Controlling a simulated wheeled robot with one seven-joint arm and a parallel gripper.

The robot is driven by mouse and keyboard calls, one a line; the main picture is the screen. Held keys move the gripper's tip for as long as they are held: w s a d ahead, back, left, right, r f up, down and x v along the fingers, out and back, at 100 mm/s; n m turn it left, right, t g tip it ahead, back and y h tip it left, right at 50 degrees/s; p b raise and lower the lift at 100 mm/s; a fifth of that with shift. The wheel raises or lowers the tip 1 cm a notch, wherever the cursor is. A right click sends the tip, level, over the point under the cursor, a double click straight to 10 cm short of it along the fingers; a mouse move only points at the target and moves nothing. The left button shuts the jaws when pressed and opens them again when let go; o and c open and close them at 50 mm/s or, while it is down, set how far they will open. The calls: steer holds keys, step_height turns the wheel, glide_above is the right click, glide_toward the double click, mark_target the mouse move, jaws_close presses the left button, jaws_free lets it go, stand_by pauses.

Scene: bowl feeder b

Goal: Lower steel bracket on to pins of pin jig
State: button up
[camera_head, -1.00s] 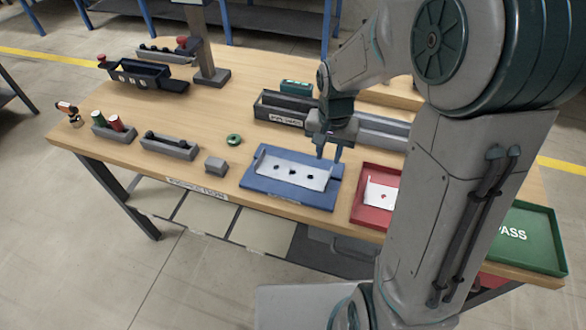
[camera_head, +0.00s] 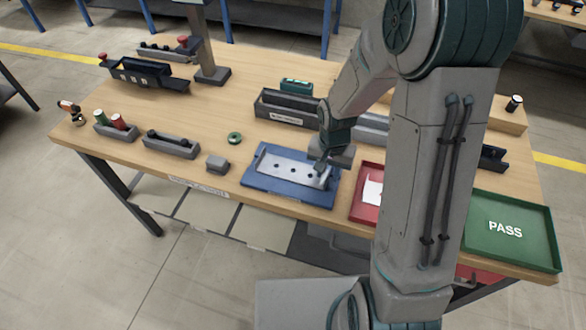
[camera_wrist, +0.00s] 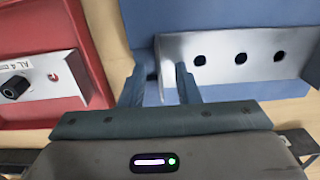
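The steel bracket (camera_head: 290,171), a pale metal plate with three dark holes in a row and an upturned end, lies over the blue pin jig (camera_head: 258,184). In the wrist view the bracket (camera_wrist: 238,79) is at the right, over the blue jig (camera_wrist: 225,20). I cannot make out pins in the holes or whether the bracket is fully seated. My gripper (camera_head: 321,176) is low at the bracket's right end. In the wrist view its two fingers (camera_wrist: 160,86) are apart, with the upturned end of the bracket seeming to stand between them. The arm partly hides that end.
A red tray (camera_head: 364,206) with a labelled pale part (camera_wrist: 45,80) is right of the jig. A green PASS tray (camera_head: 510,232) is further right. Dark bins (camera_head: 283,112) stand behind; a small grey block (camera_head: 217,165) is at left.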

jaws_close()
stand_by(1.3)
